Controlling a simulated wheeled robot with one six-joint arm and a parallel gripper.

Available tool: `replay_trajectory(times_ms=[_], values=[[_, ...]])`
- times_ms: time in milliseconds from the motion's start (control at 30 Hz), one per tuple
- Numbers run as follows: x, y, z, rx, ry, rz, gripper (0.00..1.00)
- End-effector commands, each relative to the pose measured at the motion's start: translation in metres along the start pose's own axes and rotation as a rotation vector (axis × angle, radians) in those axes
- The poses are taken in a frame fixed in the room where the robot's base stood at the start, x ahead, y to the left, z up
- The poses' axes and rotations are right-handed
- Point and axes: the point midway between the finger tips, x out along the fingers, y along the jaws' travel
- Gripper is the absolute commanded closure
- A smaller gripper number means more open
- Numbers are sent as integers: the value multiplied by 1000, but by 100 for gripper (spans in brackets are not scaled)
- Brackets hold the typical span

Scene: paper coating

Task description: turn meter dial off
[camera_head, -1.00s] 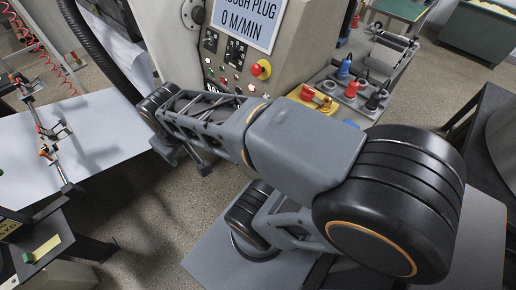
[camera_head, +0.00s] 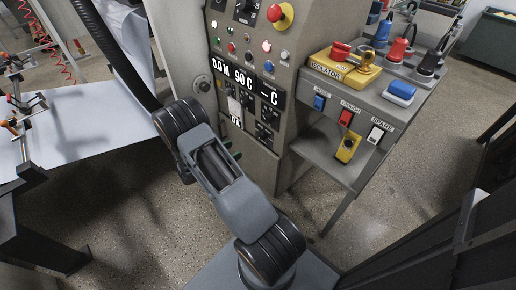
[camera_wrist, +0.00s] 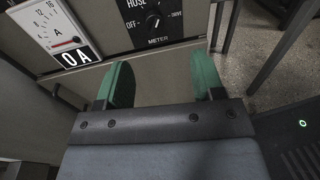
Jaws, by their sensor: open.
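The meter dial (camera_wrist: 153,20) is a small black knob on a black plate marked METER at the top centre of the wrist view. OFF is printed to its left, HOSE above it and DRIVE to its right. I cannot tell for sure which mark its pointer faces. My gripper (camera_wrist: 163,80), with two green fingers, is open and empty, apart from the panel and below the dial in the picture. In the head view a bit of green finger shows beside the control panel (camera_head: 248,150); my arm hides most of the gripper.
An ammeter (camera_wrist: 55,28) with a 0 A readout is left of the dial. Right of the panel a grey shelf (camera_head: 330,160) juts out with coloured switches and a yellow isolator (camera_head: 345,66). A red emergency button (camera_head: 281,14) is higher up. Open floor (camera_head: 385,190) lies at right.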

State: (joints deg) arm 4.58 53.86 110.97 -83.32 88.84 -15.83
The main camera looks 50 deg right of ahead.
Motion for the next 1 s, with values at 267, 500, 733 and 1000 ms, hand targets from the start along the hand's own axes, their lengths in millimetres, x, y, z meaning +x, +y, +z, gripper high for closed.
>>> replay_trajectory(times_ms=[267, 500, 733, 1000], values=[[18, 7, -30, -60, -54, 51, 38], [62, 9, -28, -58, -54, 49, 38], [103, 12, -26, -58, -53, 51, 38], [133, 13, -24, -59, -52, 52, 38]])
